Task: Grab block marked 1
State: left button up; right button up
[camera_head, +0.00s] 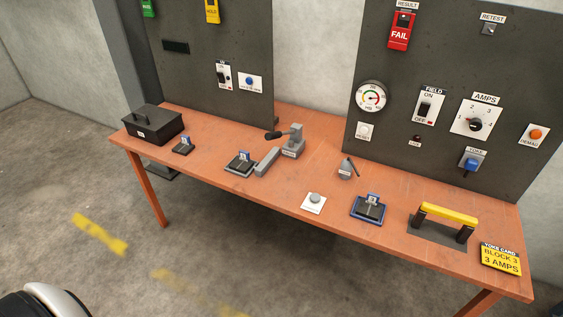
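Three small dark blocks with blue-edged number tags stand on the orange table. One block (183,149) is at the left by the black box, one block (240,164) is left of the middle, and one block (369,210) sits on a blue-edged base right of the middle. The tag digits are too small to read, so I cannot tell which is marked 1. Neither of my grippers is in view. A rounded white and black part at the bottom left corner seems to be mine.
A black lidded box (153,125), a grey clamp (292,143), a white button pad (314,203), a yellow-barred yoke (448,214) and a yellow card (500,260) reading block 3, 3 amps are on the table (270,205). Dark panels (210,50) with controls stand behind. The front edge is mostly clear.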

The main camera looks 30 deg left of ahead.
aim_at(242, 163)
jog(key=j+z, duration=0.7)
jog(key=z, duration=0.15)
jog(key=j+z, duration=0.45)
jog(key=k+j+z, duration=0.15)
jog(key=z, duration=0.3)
